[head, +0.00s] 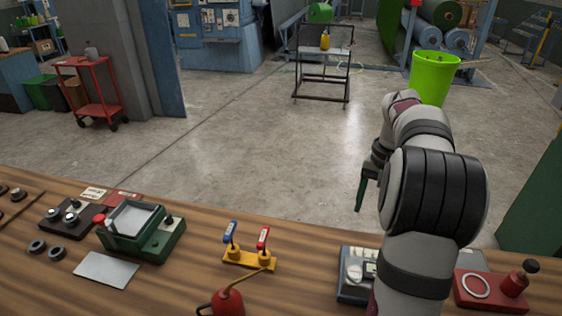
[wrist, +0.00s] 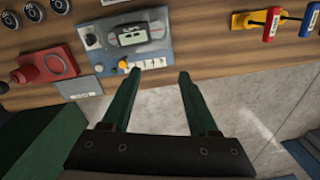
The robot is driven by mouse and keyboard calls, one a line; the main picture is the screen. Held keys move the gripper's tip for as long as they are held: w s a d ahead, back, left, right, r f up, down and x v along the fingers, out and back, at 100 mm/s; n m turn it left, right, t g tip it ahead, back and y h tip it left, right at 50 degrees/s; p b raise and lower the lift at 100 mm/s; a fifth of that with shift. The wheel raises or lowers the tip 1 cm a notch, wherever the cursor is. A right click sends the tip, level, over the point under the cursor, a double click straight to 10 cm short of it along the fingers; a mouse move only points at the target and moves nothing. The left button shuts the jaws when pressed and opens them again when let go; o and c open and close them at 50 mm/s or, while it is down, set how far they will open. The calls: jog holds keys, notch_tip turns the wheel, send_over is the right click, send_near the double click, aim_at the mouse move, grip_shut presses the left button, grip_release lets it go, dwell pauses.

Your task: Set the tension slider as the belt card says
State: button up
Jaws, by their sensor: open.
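A blue-grey panel (wrist: 135,45) with a dial window, a black knob and a row of small controls lies on the wooden bench in the wrist view. An orange knob (wrist: 123,64) near its edge looks like the slider's handle; its setting is too small to read. In the head view my arm hides much of this panel (head: 351,284). My gripper (wrist: 157,76) is open and empty, its green fingers apart and short of the panel in the picture. In the head view, my gripper (head: 361,193) hangs beyond the bench edge. I cannot make out a readable belt card.
A yellow base with blue and red levers (head: 249,258) stands left of the panel in the head view. A red device (head: 492,289) is at its right. A green-framed box (head: 140,232) and a blank grey plate (head: 107,269) lie further left. Open floor lies beyond the bench.

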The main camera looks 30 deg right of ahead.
jog(key=s+d+f+m, duration=0.2)
jog(key=s+d+f, duration=0.25)
jog(key=d, duration=0.55)
notch_tip(320, 180, down, 14)
jog(key=shift+s+a+f, duration=0.1)
jog(key=shift+s+f, duration=0.05)
jog(key=shift+f, duration=0.1)
jog(key=shift+n, duration=0.3)
grip_shut()
dwell(0.4)
